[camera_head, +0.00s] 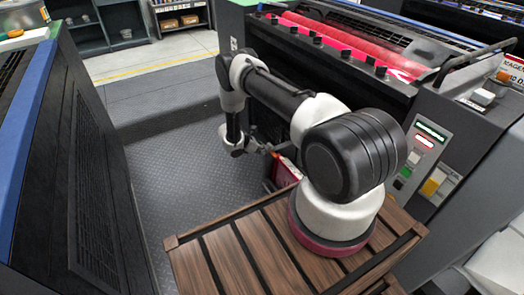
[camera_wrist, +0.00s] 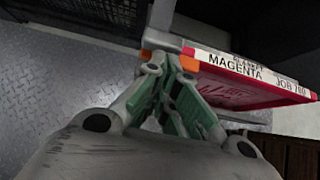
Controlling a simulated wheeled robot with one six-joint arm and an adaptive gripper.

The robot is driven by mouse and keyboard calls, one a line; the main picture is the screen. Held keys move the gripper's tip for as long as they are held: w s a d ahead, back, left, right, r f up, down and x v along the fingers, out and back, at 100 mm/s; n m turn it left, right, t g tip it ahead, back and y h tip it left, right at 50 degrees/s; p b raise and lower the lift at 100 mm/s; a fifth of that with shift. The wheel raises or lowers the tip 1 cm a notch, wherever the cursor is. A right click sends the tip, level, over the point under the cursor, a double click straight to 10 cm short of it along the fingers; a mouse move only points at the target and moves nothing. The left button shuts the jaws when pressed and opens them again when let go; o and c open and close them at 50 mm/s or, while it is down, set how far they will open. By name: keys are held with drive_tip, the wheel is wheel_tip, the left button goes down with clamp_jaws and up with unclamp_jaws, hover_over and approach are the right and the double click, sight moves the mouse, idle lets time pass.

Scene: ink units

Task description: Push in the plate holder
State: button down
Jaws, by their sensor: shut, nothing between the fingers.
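The plate holder (camera_wrist: 250,82) is a red, tray-like piece with a white label strip reading MAGENTA and a job number. In the wrist view it lies right of centre. In the head view only a small red part of it (camera_head: 285,172) shows, low beside the dark press unit and partly hidden by my arm. My gripper (camera_wrist: 168,58) is shut and empty, its orange-marked tips at the left end of the holder's label edge. I cannot tell whether they touch it. In the head view my gripper (camera_head: 268,149) is just left of the holder.
The press unit (camera_head: 330,45) with red rollers stands behind my arm, with a button panel (camera_head: 425,160) at right. Another dark machine (camera_head: 85,170) stands at left. The metal floor (camera_head: 180,170) between them is clear. Shelves (camera_head: 105,22) stand at the back.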

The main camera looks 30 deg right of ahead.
drive_tip(key=shift+d, duration=0.1)
drive_tip(key=w+d, duration=0.1)
drive_tip(key=d, duration=2.6)
drive_tip(key=shift+a, duration=0.15)
